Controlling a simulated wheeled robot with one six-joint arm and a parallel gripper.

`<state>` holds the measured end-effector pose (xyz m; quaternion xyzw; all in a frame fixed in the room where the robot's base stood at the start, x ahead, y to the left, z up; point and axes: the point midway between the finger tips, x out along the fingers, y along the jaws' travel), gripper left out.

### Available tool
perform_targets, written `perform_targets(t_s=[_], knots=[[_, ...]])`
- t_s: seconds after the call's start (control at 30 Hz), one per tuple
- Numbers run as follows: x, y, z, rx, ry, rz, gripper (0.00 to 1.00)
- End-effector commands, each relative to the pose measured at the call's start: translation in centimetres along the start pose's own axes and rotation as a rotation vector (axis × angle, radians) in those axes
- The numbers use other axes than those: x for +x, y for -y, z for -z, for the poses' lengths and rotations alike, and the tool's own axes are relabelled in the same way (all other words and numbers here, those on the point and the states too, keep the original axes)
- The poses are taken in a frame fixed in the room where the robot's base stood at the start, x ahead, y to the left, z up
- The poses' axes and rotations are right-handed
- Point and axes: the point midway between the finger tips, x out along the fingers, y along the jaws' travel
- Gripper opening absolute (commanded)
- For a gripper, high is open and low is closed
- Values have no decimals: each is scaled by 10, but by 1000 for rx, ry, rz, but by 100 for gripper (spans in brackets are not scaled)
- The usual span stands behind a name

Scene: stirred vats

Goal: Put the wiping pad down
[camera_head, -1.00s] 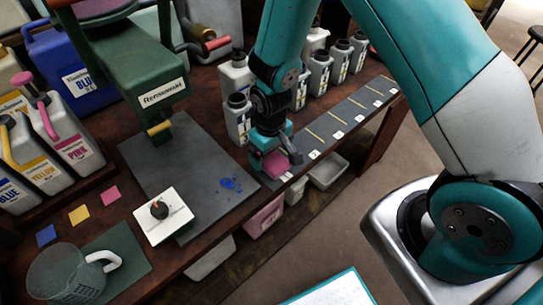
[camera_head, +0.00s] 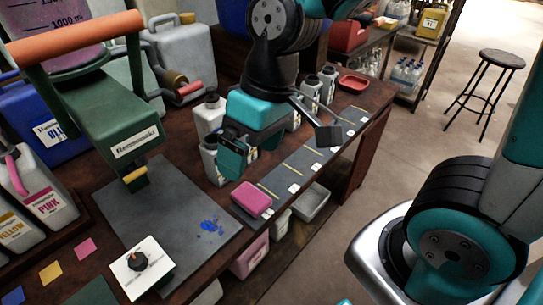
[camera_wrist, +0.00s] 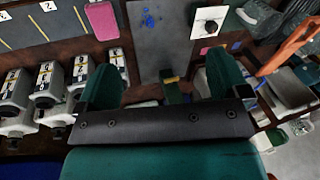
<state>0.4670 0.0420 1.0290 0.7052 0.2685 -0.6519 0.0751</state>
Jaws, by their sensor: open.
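The pink wiping pad (camera_head: 251,199) lies flat at the near end of a dark strip (camera_head: 300,160) with yellow lines and small numbered tags. It also shows at the top of the wrist view (camera_wrist: 105,20). My gripper (camera_head: 282,147) is open and empty. It is raised above the bench, up and to the right of the pad in the head view, and apart from it. In the wrist view its two teal fingers (camera_wrist: 160,82) stand wide apart with nothing held between them.
Blue spots (camera_head: 211,226) mark the grey mat (camera_head: 165,205) left of the pad. A white dial plate (camera_head: 142,266) sits on the mat's near edge. A green stirrer (camera_head: 110,110) stands behind. Grey bottles (camera_head: 210,115) line the strip's back side. The bench's front edge is close to the pad.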

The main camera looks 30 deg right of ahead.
Motion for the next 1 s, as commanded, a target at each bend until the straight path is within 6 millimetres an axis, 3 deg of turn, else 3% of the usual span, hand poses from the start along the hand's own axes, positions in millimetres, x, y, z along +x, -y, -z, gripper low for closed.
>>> perform_targets(t_s=[0.1, 0.3, 0.57, 0.83, 1.0], knots=[[-24, 28, -30, -68, -28, 43, 94], [-35, 44, -53, -120, -37, 71, 94], [-36, 44, -53, -121, -36, 72, 94], [-71, 53, -48, -121, -37, 71, 94], [-66, 52, -48, -121, -37, 71, 94]])
